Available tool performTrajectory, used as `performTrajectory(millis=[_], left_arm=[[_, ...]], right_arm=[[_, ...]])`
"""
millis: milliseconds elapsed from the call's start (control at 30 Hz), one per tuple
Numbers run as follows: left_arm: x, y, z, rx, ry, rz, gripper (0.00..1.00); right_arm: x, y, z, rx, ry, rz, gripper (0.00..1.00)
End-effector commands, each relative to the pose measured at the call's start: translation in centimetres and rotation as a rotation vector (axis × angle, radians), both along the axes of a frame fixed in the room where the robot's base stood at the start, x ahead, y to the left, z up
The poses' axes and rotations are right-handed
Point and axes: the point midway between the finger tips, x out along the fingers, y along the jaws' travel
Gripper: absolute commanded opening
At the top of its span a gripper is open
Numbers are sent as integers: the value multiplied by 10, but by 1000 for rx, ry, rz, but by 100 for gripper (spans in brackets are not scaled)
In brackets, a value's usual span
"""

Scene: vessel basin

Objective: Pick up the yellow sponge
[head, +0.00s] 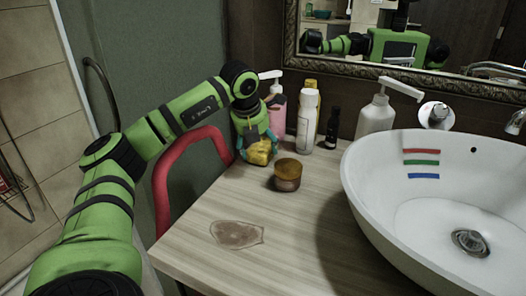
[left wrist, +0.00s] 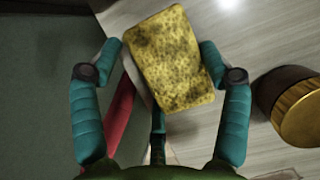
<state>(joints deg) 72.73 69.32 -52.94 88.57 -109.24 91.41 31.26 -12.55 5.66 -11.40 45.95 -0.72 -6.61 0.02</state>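The yellow sponge (head: 259,154) is at the back left of the wooden counter, by its left edge. My left gripper (head: 256,143) is right over it, its teal fingers around it. In the left wrist view the sponge (left wrist: 174,60) lies askew between the spread fingertips of the left gripper (left wrist: 160,57). The right fingertip is at or very near its side; a narrow gap seems to show at the left one. A third finger shows below the sponge. I cannot tell whether the sponge still rests on the counter. My right gripper is not in view.
A jar with a brownish-gold lid (head: 288,175) stands close to the right of the sponge. A pink pump bottle (head: 278,117), a white bottle (head: 307,121) and a small dark bottle (head: 332,130) stand behind. A white basin (head: 365,200) fills the right. A red rail (head: 162,178) is left.

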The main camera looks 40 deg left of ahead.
Motion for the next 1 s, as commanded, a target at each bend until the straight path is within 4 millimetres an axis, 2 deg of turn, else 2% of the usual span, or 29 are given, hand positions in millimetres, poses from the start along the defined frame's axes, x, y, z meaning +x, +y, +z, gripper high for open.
performTrajectory(millis=[467,633,733,1000], left_arm=[[0,0,4,0,1,-1,63],[0,-1,23,0,-1,-1,63],[1,-1,44,-1,-5,-1,63],[7,-59,76,1,-2,-8,63]], right_arm=[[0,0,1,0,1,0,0],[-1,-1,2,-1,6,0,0],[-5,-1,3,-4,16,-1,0],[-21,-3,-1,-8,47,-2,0]])
